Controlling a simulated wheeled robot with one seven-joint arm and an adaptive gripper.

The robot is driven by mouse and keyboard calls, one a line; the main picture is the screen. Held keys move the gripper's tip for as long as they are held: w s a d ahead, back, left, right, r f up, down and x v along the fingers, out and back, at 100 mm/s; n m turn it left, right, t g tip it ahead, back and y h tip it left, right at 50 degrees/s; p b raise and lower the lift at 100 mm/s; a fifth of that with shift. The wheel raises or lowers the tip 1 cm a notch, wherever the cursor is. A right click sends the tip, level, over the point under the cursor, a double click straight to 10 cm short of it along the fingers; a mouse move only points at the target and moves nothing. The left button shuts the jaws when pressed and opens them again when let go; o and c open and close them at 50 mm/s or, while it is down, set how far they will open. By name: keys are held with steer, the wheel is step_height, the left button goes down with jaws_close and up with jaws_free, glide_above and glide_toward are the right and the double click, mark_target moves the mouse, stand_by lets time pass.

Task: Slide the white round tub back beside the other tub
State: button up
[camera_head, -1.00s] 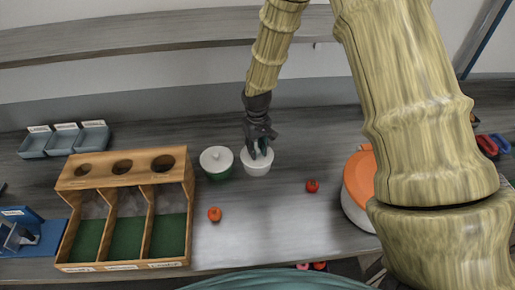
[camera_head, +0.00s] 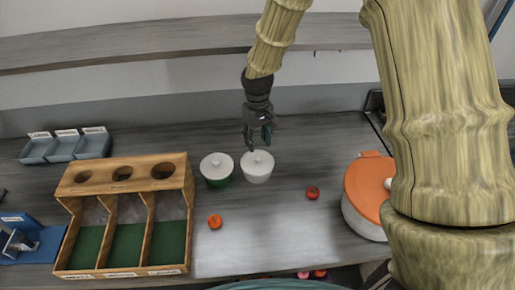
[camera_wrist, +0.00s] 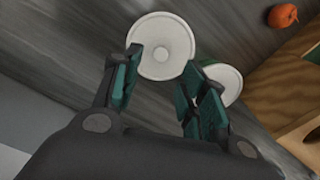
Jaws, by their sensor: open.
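The white round tub (camera_head: 257,168) stands upright on the grey table with its white knobbed lid on. The other tub (camera_head: 217,171), green with a white lid, stands close on its left; in the head view a narrow gap seems to lie between them. My gripper (camera_head: 258,142) is open and empty, above and just behind the white tub. In the wrist view, the white tub (camera_wrist: 161,45) shows beyond the fingertips of my gripper (camera_wrist: 160,68), and the other tub (camera_wrist: 226,80) is partly hidden behind the right finger.
A wooden divided box (camera_head: 122,174) stands left of the tubs. An orange fruit (camera_head: 215,221) and a red one (camera_head: 312,192) lie in front. A large pot with an orange lid (camera_head: 371,187) stands at the right. Blue-grey bins (camera_head: 63,149) are at the back left.

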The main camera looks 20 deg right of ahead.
steer(key=shift+r, duration=2)
steer(key=shift+f, duration=0.1)
